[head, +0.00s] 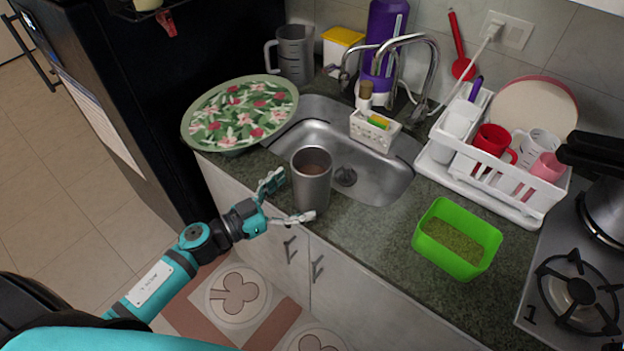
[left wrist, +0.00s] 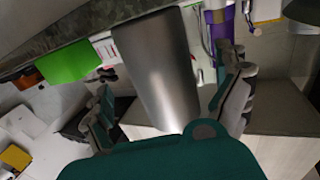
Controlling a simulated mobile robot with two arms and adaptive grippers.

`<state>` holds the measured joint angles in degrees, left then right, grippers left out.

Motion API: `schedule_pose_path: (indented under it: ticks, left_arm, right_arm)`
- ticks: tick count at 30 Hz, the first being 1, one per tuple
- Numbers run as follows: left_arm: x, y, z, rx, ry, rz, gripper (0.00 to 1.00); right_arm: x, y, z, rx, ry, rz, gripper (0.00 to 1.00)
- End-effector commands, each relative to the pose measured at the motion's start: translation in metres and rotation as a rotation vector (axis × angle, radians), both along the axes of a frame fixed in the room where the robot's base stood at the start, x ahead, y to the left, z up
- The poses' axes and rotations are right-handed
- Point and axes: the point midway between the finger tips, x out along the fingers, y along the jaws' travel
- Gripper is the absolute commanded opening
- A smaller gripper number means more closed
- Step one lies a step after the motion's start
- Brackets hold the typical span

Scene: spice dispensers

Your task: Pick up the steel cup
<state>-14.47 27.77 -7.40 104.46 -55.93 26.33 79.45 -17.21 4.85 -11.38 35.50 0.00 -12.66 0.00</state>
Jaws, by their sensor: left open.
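The steel cup (head: 312,181) stands upright on the dark counter at the front edge of the sink in the head view. Its inside looks brownish. In the left wrist view the cup (left wrist: 158,70) fills the middle, between the two fingers. My left gripper (head: 287,199) is open at the cup's left side, one finger toward the back and one toward the front. The left wrist view shows its fingers (left wrist: 165,110) spread on either side of the cup. I cannot tell whether they touch it. My right gripper is not in view.
The sink (head: 385,180) lies right behind the cup. A leaf-patterned bowl (head: 240,112) is at the back left, a green container (head: 456,238) to the right. A white dish rack (head: 492,165) with cups and the stove (head: 572,290) are further right.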

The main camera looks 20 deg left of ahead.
Motion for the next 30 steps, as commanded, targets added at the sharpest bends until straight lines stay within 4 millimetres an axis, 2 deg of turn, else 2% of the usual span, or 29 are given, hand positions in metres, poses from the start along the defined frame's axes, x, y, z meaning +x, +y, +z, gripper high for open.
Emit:
schedule_pose_path:
  ticks: [6,9,19,30]
  left_arm:
    - [0.024,-0.02,0.01,-0.004,-0.003,0.001,1.0]
    - [0.034,-0.028,0.006,-0.003,-0.002,0.001,1.0]
    - [0.039,-0.032,0.004,-0.001,-0.001,0.0,1.0]
    - [0.039,-0.032,0.004,-0.001,-0.001,0.0,0.52]
  right_arm:
    - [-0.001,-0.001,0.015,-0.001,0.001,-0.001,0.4]
    - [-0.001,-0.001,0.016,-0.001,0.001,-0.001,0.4]
    - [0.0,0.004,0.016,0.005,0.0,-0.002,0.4]
    - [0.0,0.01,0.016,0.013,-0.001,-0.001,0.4]
